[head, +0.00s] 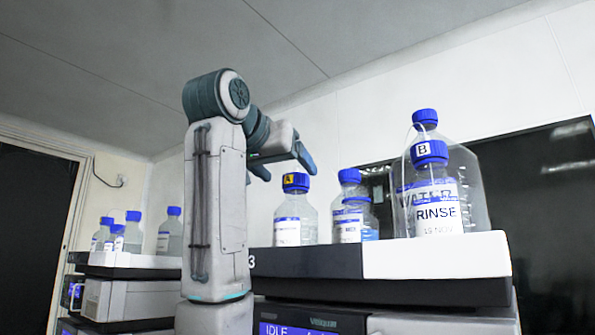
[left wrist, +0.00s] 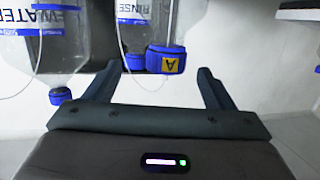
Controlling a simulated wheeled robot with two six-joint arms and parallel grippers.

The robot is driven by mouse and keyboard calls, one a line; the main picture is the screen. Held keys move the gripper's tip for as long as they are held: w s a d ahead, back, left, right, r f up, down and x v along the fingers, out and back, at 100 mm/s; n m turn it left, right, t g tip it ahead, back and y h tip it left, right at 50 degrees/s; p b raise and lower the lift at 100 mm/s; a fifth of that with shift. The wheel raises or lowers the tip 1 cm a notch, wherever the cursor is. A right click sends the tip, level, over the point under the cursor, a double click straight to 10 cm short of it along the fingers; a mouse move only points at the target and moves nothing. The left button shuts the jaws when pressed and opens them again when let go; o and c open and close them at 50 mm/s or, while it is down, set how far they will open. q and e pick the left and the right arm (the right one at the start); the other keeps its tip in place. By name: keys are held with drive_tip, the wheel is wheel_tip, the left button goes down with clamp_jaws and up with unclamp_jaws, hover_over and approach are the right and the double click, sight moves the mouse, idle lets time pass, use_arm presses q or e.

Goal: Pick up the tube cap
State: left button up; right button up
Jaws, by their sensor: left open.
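A clear bottle (head: 287,233) with a blue cap (head: 295,182) bearing a yellow "A" label stands on the white-and-black shelf top (head: 435,257). The same cap shows in the left wrist view (left wrist: 166,60), with a thin tube near it. My left gripper (head: 287,166) is open and empty, its fingertips just above the "A" cap. In the left wrist view the cap appears between the two fingers (left wrist: 158,72); I cannot tell whether they touch it. My right gripper is not in view.
Another blue-capped bottle (head: 349,212) stands just right of bottle "A". A large "RINSE" bottle (head: 434,200) and the "B" cap (head: 430,152) are further right. More blue-capped bottles (head: 133,235) stand on the left bench.

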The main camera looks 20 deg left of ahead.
sight(289, 177)
use_arm(q)
drive_tip(key=shift+w, duration=0.4)
drive_tip(key=shift+w+f, duration=0.1)
drive_tip(key=shift+w, duration=0.15)
drive_tip(key=p+x, duration=0.4)
drive_tip(key=x, duration=0.1)
drive_tip(key=shift+w+a+r+p, duration=0.1)
drive_tip(key=shift+a+r+p, duration=0.2)
drive_tip(key=shift+a, duration=0.1)
drive_tip(key=shift+w+f, duration=0.1)
drive_tip(key=shift+w, duration=0.1)
drive_tip(key=shift+w+d+f, duration=0.1)
drive_tip(key=shift+w, duration=0.05)
drive_tip(key=c, duration=0.9)
drive_tip(key=shift+c, duration=0.8)
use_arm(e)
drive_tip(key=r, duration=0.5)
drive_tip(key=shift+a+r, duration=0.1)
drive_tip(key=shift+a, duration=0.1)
